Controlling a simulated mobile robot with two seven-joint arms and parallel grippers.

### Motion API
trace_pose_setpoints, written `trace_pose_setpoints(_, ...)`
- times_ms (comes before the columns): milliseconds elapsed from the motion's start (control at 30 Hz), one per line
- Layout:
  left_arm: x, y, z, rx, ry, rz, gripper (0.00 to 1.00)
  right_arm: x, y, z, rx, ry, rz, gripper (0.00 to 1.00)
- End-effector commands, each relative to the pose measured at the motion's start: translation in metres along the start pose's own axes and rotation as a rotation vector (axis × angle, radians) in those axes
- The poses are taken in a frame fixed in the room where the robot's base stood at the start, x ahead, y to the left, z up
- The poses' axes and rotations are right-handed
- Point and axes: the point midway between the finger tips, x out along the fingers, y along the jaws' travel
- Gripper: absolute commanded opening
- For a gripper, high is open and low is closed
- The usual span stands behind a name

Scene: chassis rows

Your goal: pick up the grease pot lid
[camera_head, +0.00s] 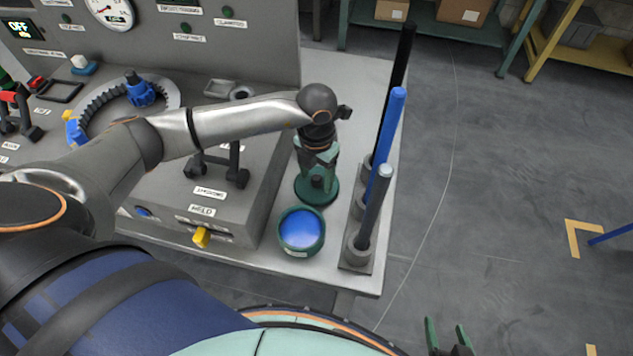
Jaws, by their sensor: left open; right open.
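The grease pot lid (313,199) is a dark green disc with a black knob on top. It lies on the grey table just behind the grease pot (301,245). The pot is a round green tub, uncovered, with blue grease inside and a small label on its front. My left gripper (317,174) points down over the lid, its green fingers open at the knob. Whether the fingers touch the knob I cannot tell. My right gripper (446,328) is open and empty at the bottom edge, over the floor in front of the table.
Right of the pot and lid, black, blue and grey rods (376,205) stand upright in a holder near the table's right edge. A grey control box (195,205) with a yellow switch (201,237) stands to the left. Open floor lies to the right.

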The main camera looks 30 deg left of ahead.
Motion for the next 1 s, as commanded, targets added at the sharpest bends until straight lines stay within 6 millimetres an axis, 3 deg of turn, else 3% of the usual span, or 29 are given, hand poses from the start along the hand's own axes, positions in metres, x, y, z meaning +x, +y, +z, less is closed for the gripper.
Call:
trace_pose_setpoints(200, 0.0004, -0.0001, 0.0003, 0.000, -0.001, -0.001, 0.65, 0.0002, 0.0000, -0.0004, 0.000, 0.001, 0.000, 0.71)
trace_pose_setpoints(767, -0.0001, 0.0001, 0.0004, 0.000, -0.001, -0.001, 0.02, 0.0003, 0.0001, -0.0008, 0.000, 0.002, 0.000, 0.71)
trace_pose_setpoints(1000, -0.0002, 0.0002, 0.0004, 0.000, -0.001, -0.001, 0.00, 0.0003, 0.0002, -0.0010, 0.000, 0.002, 0.000, 0.71)
